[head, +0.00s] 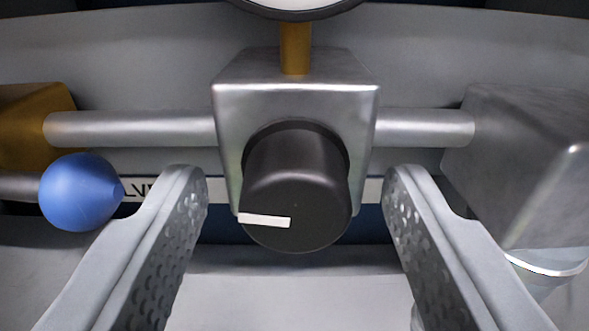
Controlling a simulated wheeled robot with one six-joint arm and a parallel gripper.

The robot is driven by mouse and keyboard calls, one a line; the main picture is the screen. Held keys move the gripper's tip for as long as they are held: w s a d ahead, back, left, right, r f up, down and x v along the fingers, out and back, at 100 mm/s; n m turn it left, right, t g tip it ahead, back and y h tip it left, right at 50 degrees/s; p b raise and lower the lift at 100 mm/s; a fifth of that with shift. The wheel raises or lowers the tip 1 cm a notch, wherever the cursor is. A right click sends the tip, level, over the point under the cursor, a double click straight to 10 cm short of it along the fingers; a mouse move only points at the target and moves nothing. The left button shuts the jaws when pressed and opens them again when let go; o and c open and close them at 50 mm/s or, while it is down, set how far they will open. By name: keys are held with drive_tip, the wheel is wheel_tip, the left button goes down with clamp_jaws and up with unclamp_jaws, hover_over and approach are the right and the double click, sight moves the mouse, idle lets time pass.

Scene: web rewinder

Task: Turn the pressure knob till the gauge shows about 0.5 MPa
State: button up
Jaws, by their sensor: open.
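The black pressure knob (296,190) sits on the front of a grey metal regulator block (295,68) in the middle of the head view. Its white pointer mark points to the left. My gripper (296,195) is open, with one dimpled finger on each side of the knob and a gap on both sides. Only the bottom rim of the gauge (294,12) shows at the top edge, above a brass stem (295,48). The gauge's dial and reading are out of view.
A blue ball-ended handle (80,191) is just left of my left finger, below a brass fitting (35,125). A silver pipe (130,128) runs to the block. A grey metal block (530,160) with a clear bowl (552,262) beneath is close by my right finger.

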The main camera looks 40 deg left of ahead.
drive_tip(key=c, duration=1)
drive_tip(key=shift+m, duration=0.4)
drive_tip(key=m, duration=0.7)
drive_tip(key=shift+m, duration=0.3)
drive_tip(key=m, duration=0.4)
drive_tip(key=shift+m, duration=0.3)
drive_tip(key=m, duration=0.4)
drive_tip(key=shift+m, duration=0.3)
